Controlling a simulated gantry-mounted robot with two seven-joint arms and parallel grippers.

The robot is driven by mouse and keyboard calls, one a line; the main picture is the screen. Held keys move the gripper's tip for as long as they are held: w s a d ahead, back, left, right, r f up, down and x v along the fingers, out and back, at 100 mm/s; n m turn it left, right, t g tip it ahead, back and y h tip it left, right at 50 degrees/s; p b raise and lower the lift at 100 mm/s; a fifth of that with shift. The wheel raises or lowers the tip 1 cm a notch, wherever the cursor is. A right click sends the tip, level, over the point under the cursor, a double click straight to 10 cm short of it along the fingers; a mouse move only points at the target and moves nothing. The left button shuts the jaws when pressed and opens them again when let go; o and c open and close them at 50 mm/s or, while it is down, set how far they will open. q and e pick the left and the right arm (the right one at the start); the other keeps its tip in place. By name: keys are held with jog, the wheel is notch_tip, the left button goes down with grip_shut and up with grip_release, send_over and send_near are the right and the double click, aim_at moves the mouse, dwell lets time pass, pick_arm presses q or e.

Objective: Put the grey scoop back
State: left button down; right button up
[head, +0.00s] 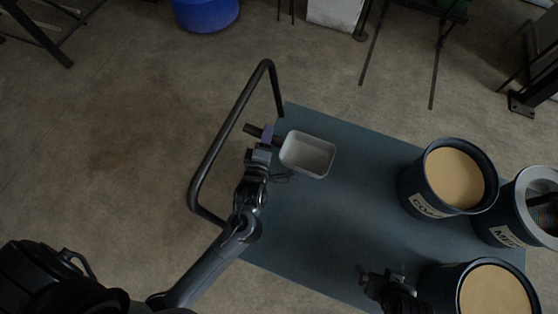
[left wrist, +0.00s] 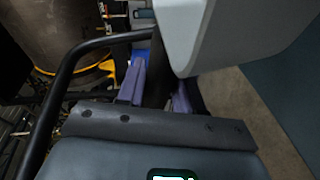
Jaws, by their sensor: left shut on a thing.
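The grey scoop (head: 307,154) has a pale, open, box-shaped bowl and a dark handle. In the head view its bowl is over the far left part of the blue-grey cart top, and it looks empty. My left gripper (head: 267,136) is shut on the handle, left of the bowl. In the left wrist view the scoop's pale wall (left wrist: 225,35) fills the upper middle, and the purple fingers (left wrist: 157,90) stand on either side of the dark handle. My right gripper (head: 382,278) is low over the cart's near edge; its jaw opening is unclear.
On the right of the cart top (head: 345,215) stand a dark tub labelled "COA…" (head: 455,178) and another (head: 490,292), both with tan contents. A tub labelled "ME…" (head: 510,236) has a metal ring on top. A black tube handle (head: 222,148) rises at the cart's left end.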

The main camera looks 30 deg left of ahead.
pick_arm(q)
jog(key=f, duration=0.1)
jog(key=f+b, duration=0.1)
jog(key=f, duration=0.1)
jog(key=shift+s+a+f, duration=0.15)
jog(key=shift+a+f, duration=0.1)
jog(key=shift+a, duration=0.15)
pick_arm(e)
jog(key=shift+w+a+f, duration=0.1)
jog(key=shift+a+f, duration=0.05)
jog(key=shift+f, duration=0.3)
jog(key=shift+w+a+f, duration=0.1)
jog(key=shift+a+f, duration=0.05)
jog(key=shift+f, duration=0.3)
pick_arm(q)
jog(key=shift+f+b, duration=1.1)
jog(key=shift+f, duration=1.35)
pick_arm(e)
jog(key=shift+s+d+f, duration=0.1)
jog(key=shift+f, duration=0.8)
pick_arm(q)
jog(key=shift+f, duration=0.15)
pick_arm(e)
jog(key=shift+f, duration=0.1)
pick_arm(q)
jog(key=c, duration=0.7)
grip_release()
jog(key=shift+c, duration=0.2)
